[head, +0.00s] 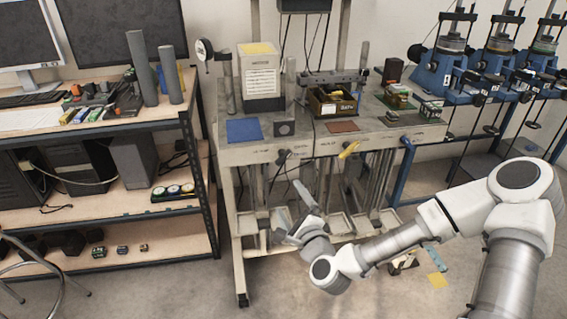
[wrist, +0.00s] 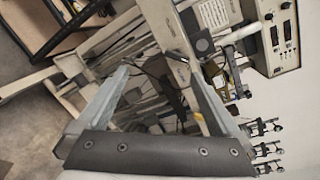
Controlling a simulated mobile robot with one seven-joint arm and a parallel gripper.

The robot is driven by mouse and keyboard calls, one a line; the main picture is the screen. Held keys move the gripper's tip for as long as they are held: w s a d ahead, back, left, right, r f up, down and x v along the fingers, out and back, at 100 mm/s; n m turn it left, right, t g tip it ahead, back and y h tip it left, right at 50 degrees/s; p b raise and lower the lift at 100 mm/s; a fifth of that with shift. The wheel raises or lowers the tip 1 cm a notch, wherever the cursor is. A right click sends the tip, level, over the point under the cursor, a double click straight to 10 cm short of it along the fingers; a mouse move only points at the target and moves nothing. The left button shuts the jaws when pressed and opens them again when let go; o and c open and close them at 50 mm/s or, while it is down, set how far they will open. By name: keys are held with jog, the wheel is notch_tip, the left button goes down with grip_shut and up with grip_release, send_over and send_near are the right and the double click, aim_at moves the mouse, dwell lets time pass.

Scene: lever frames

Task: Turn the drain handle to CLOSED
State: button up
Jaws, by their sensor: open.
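Several small handles stick out of the front edge of the grey bench (head: 235,155) in the head view. One is a yellow lever (head: 349,149), tilted, in the middle; one is a black knob (head: 283,157) to its left; a blue one (head: 408,142) is at the right. The labels are too small to read, so I cannot tell which is the drain handle. My gripper (head: 291,204) is open and empty, below the black knob and lower left of the yellow lever. In the wrist view my gripper (wrist: 157,68) has its two fingers wide apart with nothing held between them.
Bench uprights and trays (head: 338,224) stand behind my gripper. A blue mat (head: 244,130) and a white box (head: 262,80) are on the bench top. A shelf table (head: 110,130) is at left, blue machines (head: 440,70) at right. The floor in front is mostly clear.

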aim_at(285, 160)
jog(key=w+a+m, duration=0.1)
jog(key=w, duration=0.4)
jog(key=w+a+m+t+h+b, duration=0.1)
jog(key=w, duration=0.5)
jog(key=w+a+m, duration=0.1)
jog(key=w, duration=0.5)
jog(key=shift+w+r+m+t+h+b, duration=0.25)
jog(key=shift+r+m+t+h+b, duration=0.05)
jog(key=shift+r+t, duration=0.1)
jog(key=c, duration=1.2)
jog(key=shift+c, duration=0.2)
